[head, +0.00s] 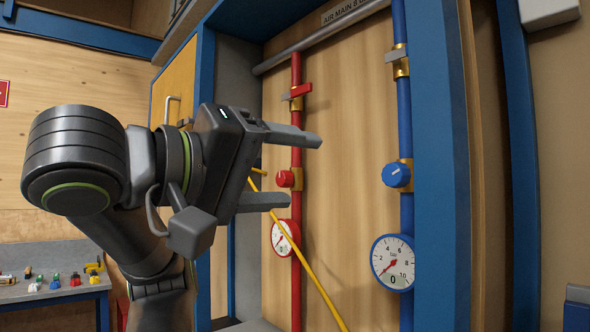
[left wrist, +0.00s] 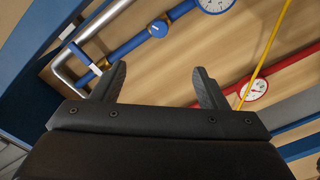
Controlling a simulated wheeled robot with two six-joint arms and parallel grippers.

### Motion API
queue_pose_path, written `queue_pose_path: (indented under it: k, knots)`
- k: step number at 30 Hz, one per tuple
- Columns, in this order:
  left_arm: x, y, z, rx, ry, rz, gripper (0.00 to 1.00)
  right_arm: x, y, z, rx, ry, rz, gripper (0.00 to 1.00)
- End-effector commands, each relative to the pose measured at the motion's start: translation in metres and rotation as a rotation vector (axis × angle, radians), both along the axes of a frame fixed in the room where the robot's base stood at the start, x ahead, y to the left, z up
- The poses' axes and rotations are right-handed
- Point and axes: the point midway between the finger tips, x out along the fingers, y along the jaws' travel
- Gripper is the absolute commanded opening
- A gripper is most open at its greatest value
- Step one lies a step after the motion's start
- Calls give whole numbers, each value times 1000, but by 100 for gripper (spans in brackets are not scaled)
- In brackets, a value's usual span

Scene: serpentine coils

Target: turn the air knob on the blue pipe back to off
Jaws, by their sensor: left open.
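The blue air knob (head: 396,175) sits on the vertical blue pipe (head: 405,120) on a brass fitting, with a small white mark on its face; I cannot tell its exact setting. It also shows in the left wrist view (left wrist: 158,28), ahead of the fingers. The white gauge (head: 393,263) below it on the blue pipe has its red needle at the lower left, near 0. My left gripper (head: 304,171) is open and empty, left of the knob and apart from it. Its two fingers also show in the left wrist view (left wrist: 158,78). My right gripper is out of sight.
A red pipe (head: 296,130) with a red knob (head: 285,179) and gauge (head: 285,238) stands behind my left gripper. A yellow hose (head: 305,265) slants across the wooden panel. A blue post (head: 442,160) stands close right of the blue pipe.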

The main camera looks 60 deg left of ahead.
Motion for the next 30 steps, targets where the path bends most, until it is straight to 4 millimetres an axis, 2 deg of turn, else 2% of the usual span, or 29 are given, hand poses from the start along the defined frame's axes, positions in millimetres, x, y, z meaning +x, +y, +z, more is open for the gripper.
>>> queue_pose_path:
  k: [5, 12, 18, 24, 30]
  knots:
    - [22, 2, 4, 102, 22, 3, 60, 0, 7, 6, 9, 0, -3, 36]
    - [75, 8, 9, 420, 60, 5, 60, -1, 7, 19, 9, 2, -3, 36]
    - [113, 13, 5, 695, 84, 5, 60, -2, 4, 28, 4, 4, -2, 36]
    - [131, 15, 1, 857, 93, -1, 60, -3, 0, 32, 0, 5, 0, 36]
    - [146, 16, 3, 888, 95, -5, 60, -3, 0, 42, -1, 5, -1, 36]
